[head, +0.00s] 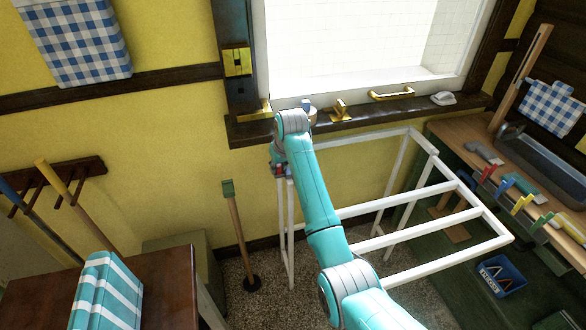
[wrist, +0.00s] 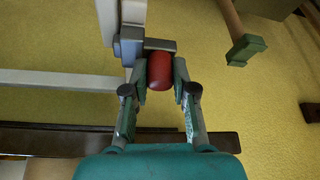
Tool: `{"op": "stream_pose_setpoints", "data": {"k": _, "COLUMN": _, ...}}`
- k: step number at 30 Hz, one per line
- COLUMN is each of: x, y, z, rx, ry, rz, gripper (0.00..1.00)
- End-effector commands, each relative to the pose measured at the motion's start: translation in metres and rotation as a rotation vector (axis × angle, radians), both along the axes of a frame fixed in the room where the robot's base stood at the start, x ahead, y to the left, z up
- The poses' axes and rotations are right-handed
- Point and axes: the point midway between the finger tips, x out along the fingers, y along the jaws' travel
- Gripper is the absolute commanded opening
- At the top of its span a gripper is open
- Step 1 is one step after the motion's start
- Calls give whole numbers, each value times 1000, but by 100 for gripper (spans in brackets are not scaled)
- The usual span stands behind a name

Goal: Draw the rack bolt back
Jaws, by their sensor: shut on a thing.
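The rack bolt has a red rounded knob (wrist: 160,72) beside a blue-grey bracket (wrist: 130,47) on a white post of the rack. My gripper (wrist: 162,82) is shut on the red knob, with one finger on each side of it. In the head view my gripper (head: 279,163) is at the left corner of the white rack (head: 400,240), below the window sill. A small red and blue part (head: 282,171) shows there, but the arm hides most of the bolt. I cannot tell how far the bolt is drawn.
A green-topped wooden pole (head: 237,220) stands left of the rack. A brown table (head: 165,290) with a striped box is at lower left. A counter with a sink (head: 540,160) is at right. A blue crate (head: 500,276) sits below it. The window sill (head: 380,112) has brass fittings.

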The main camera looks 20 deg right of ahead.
Motion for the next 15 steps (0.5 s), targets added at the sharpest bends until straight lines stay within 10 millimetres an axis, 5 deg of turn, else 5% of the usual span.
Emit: {"op": "stream_pose_setpoints", "data": {"k": 15, "x": 0, "y": 13, "z": 0, "rx": 1, "ry": 0, "rz": 1, "gripper": 0}}
